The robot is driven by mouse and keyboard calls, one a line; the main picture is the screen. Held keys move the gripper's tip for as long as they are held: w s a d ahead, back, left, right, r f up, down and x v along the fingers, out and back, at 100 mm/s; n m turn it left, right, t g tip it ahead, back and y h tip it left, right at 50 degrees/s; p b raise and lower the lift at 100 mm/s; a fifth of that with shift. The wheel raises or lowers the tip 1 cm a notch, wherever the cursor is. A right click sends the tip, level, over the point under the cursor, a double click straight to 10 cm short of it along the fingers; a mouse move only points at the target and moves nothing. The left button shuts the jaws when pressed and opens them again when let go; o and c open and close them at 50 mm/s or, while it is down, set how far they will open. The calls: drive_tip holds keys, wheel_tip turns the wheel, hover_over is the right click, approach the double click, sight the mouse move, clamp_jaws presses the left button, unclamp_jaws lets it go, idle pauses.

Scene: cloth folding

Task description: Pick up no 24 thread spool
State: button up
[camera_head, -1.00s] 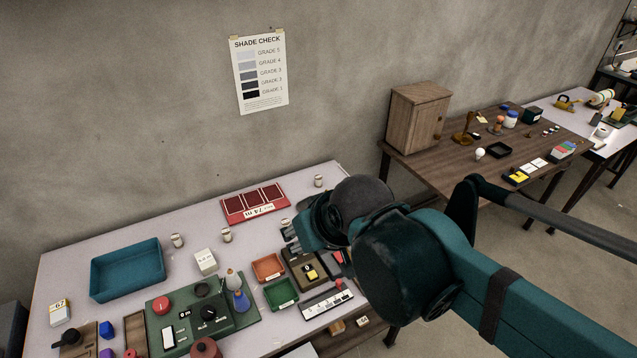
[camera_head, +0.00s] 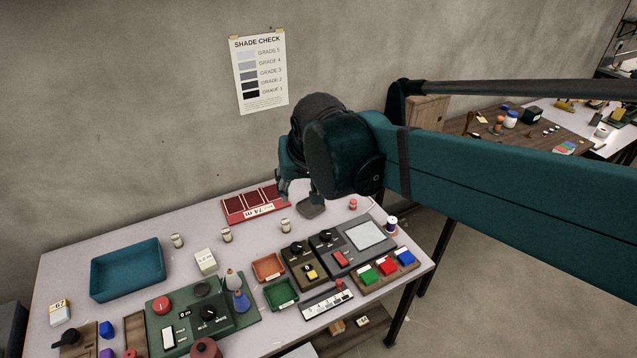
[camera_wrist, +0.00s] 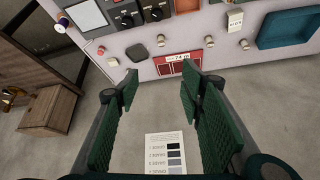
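Several small pale thread spools stand upright on the table; their numbers are too small to read, so I cannot tell which is no 24. The wrist view also shows a spool (camera_wrist: 113,62) by the wall, hidden behind my arm in the head view. My gripper (camera_wrist: 160,84) is open and empty, above the back of the table near the red tray (camera_wrist: 162,69). In the head view (camera_head: 290,188) it is partly hidden.
A dark flat pad (camera_head: 311,208) lies below my gripper. Control boxes (camera_head: 345,245) and small orange and green trays (camera_head: 268,267) crowd the front. A blue-and-white spool-like item (camera_head: 391,225) stands at the right edge. The wall (camera_head: 150,100) is close behind.

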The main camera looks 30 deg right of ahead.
drive_tip(key=w+d+f+m+g+h, duration=0.1)
drive_tip(key=w+d+f+m, duration=0.2)
drive_tip(key=w, duration=0.6)
drive_tip(key=w+d+f+m+g, duration=0.1)
drive_tip(key=w+d+f, duration=0.1)
drive_tip(key=w+d, duration=0.45)
drive_tip(key=w+d+f+m+h, duration=0.1)
drive_tip(key=w+d+f+m, duration=0.15)
drive_tip(key=w, duration=0.75)
drive_tip(key=w+d+f+m+g, duration=0.1)
drive_tip(key=w+d+f, duration=0.3)
drive_tip(key=f, duration=0.4)
drive_tip(key=w+d+f+m+g+h, duration=0.1)
drive_tip(key=w+d+f+m, duration=0.1)
drive_tip(key=w+d+f, duration=0.2)
drive_tip(key=w+d+f+m, duration=0.2)
drive_tip(key=w+d+f, duration=0.3)
drive_tip(key=f, duration=0.8)
drive_tip(key=w, duration=0.3)
drive_tip(key=shift+g, duration=0.4)
drive_tip(key=shift+x, duration=1.2)
drive_tip(key=shift+w+d, duration=0.1)
drive_tip(key=shift+b+x, duration=0.4)
drive_tip(key=shift+x, duration=2.15)
